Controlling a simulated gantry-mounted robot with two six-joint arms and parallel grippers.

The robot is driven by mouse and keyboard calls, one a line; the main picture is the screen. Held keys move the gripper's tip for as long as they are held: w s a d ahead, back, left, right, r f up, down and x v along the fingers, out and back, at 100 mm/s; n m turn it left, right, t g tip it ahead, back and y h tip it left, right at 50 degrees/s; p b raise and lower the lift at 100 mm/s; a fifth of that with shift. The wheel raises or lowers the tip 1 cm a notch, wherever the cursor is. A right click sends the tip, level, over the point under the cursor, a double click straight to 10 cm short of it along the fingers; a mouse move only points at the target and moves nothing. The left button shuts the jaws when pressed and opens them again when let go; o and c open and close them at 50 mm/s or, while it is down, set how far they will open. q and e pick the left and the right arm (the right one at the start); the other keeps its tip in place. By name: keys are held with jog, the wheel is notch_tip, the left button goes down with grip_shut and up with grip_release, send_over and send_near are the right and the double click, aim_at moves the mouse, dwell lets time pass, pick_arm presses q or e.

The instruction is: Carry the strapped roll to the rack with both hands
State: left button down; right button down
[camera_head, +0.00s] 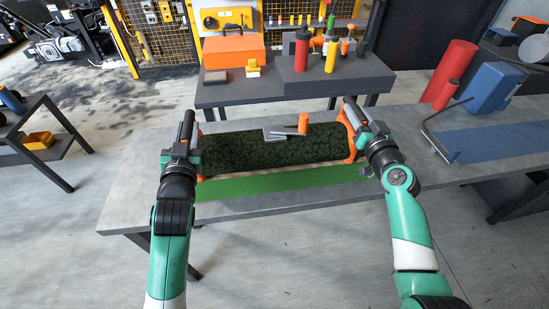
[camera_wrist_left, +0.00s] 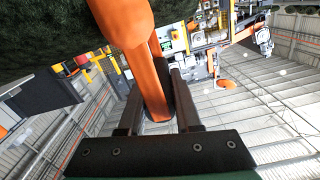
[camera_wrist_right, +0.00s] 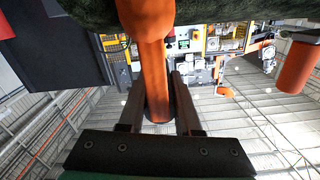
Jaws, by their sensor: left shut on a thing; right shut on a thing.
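The strapped roll (camera_head: 255,152) is a dark green turf roll lying level across the grey table. It has an orange handle at each end. My left gripper (camera_head: 189,140) is shut on the left handle (camera_wrist_left: 150,82). My right gripper (camera_head: 352,118) is shut on the right handle (camera_wrist_right: 154,82). Both handles pass between the fingers in the wrist views. I cannot tell whether the roll touches the table or hangs just above it. I cannot clearly make out the rack; a blue flat bed (camera_head: 495,135) with a metal bar lies at the right.
A bright green strip (camera_head: 285,183) lies along the table in front of the roll. A grey tool with an orange cylinder (camera_head: 303,123) shows at the roll's top edge. Red cylinders (camera_head: 452,72) and a blue block (camera_head: 490,86) stand at the right. A dark bench (camera_head: 240,94) stands behind.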

pick_arm(q)
jog(key=shift+r, duration=0.25)
pick_arm(e)
jog(key=shift+r, duration=0.25)
